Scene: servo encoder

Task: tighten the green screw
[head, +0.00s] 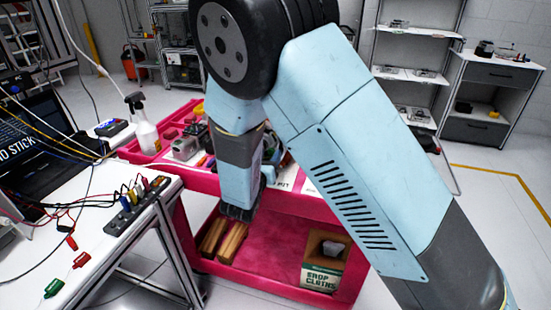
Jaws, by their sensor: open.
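I cannot make out a green screw in the head view. The upper tray of the red cart (300,192) is partly hidden behind my arm, with small parts and coloured items showing around it. My arm reaches over the cart from the lower right, and its wrist points down at the cart's near edge. The dark end of my gripper (239,212) shows there. Its fingers are too small and dark to make out clearly, and I see nothing held in it.
A white bench (110,205) at left carries a laptop (35,140), cables, a green clip (53,288) and red clips. A spray bottle (146,130) stands on the cart's left side. A shop cloths box (325,262) and wooden blocks (222,240) sit on the lower shelf.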

